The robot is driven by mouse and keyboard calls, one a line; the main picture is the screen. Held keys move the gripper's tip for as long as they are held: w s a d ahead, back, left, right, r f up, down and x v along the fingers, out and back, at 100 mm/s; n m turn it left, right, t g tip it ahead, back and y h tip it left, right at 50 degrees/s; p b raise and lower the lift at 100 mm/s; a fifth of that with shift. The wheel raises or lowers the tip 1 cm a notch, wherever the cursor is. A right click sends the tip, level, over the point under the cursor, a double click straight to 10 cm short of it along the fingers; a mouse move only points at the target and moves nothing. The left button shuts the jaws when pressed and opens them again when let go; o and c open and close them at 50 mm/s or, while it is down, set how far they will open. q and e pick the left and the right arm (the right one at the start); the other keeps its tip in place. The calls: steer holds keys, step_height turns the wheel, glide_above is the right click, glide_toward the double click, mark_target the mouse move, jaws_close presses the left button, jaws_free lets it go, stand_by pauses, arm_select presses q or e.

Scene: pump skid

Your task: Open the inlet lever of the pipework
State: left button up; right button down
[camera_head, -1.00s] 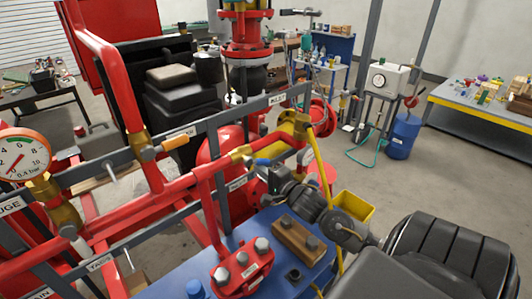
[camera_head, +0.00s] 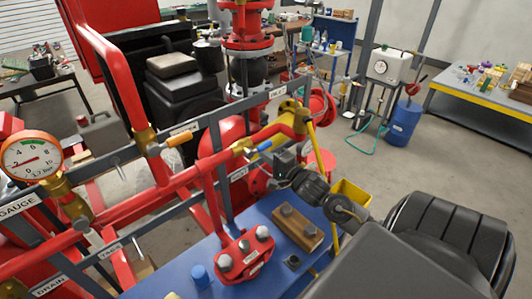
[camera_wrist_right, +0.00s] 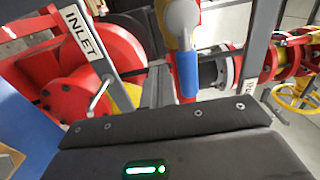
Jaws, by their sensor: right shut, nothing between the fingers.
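The lever with the blue handle (camera_head: 258,148) sits on the red pipe near a brass fitting, close to a small white label (camera_head: 238,173). Its handle points right and slightly up, roughly along the pipe. In the right wrist view the blue handle (camera_wrist_right: 188,75) hangs to the right of a label reading INLET (camera_wrist_right: 83,30). My right gripper (camera_head: 281,160) is shut and empty, just right of and below the blue handle's tip; I cannot tell whether they touch. The dial gauge (camera_head: 32,158) reads about 1.7 bar. My left gripper is out of view.
A blue bench top (camera_head: 190,262) with a red bolted block (camera_head: 244,252) lies below. Grey rails cross the pipework.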

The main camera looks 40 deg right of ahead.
steer(key=s, duration=0.9)
steer(key=shift+a, duration=0.15)
steer(key=shift+a+f, duration=0.1)
steer(key=shift+f, duration=0.05)
stand_by(0.6)
